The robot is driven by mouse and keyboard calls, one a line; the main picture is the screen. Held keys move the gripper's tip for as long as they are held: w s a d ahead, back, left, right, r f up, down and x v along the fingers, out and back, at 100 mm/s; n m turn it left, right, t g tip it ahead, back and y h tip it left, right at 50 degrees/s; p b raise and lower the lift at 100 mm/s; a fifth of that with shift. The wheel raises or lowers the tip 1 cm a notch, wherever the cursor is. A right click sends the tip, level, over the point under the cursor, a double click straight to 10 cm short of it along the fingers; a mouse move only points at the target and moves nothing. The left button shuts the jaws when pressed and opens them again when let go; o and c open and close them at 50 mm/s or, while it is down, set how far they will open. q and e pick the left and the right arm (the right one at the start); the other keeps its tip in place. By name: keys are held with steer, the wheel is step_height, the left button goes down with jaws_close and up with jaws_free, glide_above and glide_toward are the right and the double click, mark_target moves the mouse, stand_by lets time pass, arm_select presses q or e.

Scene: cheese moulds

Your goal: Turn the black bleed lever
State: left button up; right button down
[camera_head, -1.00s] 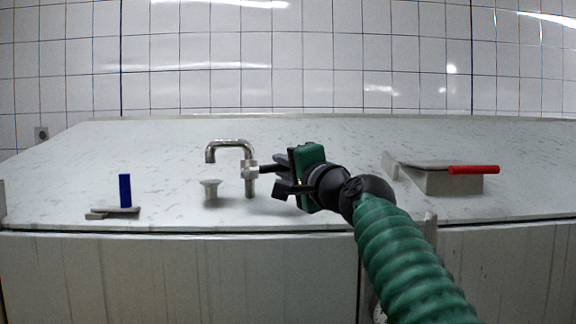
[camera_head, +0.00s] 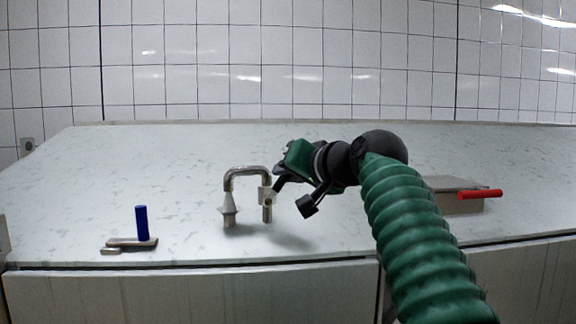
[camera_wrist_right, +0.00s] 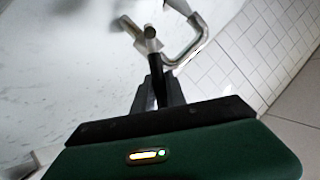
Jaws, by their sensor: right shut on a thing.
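A bent metal pipe (camera_head: 248,171) stands on the pale worktop, with a metal valve body (camera_head: 267,196) on its right leg. The black bleed lever (camera_head: 280,185) sticks out from the valve, up and to the right; in the right wrist view it is a dark rod (camera_wrist_right: 156,72) running from the metal fitting (camera_wrist_right: 150,40) to between my fingers. My right gripper (camera_head: 295,192) is shut on the lever, seen tilted from the head; its fingers (camera_wrist_right: 157,94) hide the lever's outer end. My left gripper is not in view.
A blue upright handle (camera_head: 142,222) on a flat metal piece stands at the left. A metal box (camera_head: 455,203) with a red handle (camera_head: 480,194) is at the right, partly behind my arm. The worktop (camera_head: 150,170) behind the pipe is clear.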

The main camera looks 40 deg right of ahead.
steer(key=shift+w+a+f+n+p, duration=0.2)
steer(key=shift+w+a+n+p, duration=0.05)
steer(key=shift+n+p, duration=0.05)
steer(key=shift+g, duration=0.3)
steer(key=shift+f, duration=0.1)
steer(key=c, duration=1.5)
jaws_free()
steer(key=shift+o, duration=0.7)
steer(key=shift+w+a+r, duration=0.1)
steer(key=shift+w+r, duration=0.1)
steer(key=b+v, duration=0.3)
steer(key=v, duration=1.3)
steer(key=shift+s+a, duration=0.25)
steer(key=shift+s, duration=0.15)
